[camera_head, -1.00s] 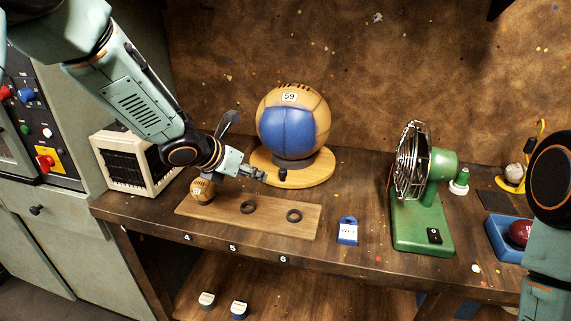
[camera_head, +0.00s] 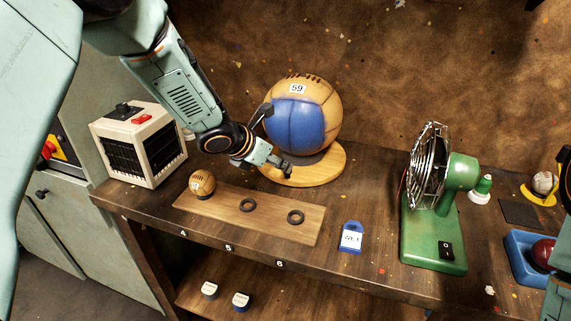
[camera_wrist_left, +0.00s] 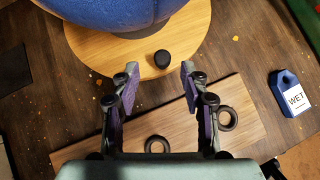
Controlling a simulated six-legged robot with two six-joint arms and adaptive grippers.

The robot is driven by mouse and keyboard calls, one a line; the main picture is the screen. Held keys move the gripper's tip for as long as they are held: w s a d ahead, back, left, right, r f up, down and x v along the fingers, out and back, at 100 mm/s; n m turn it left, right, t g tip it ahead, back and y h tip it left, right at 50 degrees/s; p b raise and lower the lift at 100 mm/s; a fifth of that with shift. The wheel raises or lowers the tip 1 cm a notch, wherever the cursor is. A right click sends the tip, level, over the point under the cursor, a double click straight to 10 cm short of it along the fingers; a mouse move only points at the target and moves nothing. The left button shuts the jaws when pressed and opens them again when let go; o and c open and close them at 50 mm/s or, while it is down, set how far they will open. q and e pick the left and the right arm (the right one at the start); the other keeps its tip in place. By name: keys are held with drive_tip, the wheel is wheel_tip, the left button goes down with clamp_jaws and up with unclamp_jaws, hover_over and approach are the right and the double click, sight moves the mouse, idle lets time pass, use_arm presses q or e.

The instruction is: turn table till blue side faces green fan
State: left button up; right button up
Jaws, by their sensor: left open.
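A large tan and blue leather ball (camera_head: 318,98) marked 59 sits on a round wooden turntable (camera_head: 325,170). Its blue panel (camera_head: 292,122) faces the front and slightly left in the head view. The green fan (camera_head: 433,225) stands to the right, its wire cage turned left toward the ball. My left gripper (camera_head: 286,168) is at the turntable's front left edge. In the left wrist view its fingers (camera_wrist_left: 155,85) are spread, with the black knob (camera_wrist_left: 162,58) of the turntable just beyond and between them. The blue ball surface (camera_wrist_left: 110,12) shows at the top. My right gripper is out of view.
A wooden board (camera_head: 225,211) with a small ball (camera_head: 202,182) and two dark rings lies in front. A blue WET tag (camera_head: 351,238) is right of it. A cream heater (camera_head: 138,145) stands at left, a blue tray (camera_head: 525,257) at right.

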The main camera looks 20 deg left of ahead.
sight(284, 179)
use_arm(q)
drive_tip(key=x, duration=0.4)
drive_tip(key=shift+d, duration=0.25)
drive_tip(key=shift+a, duration=0.2)
drive_tip(key=shift+w+d, duration=0.1)
drive_tip(key=shift+d, duration=0.15)
drive_tip(key=c, duration=0.4)
drive_tip(key=shift+a, duration=0.15)
clamp_jaws()
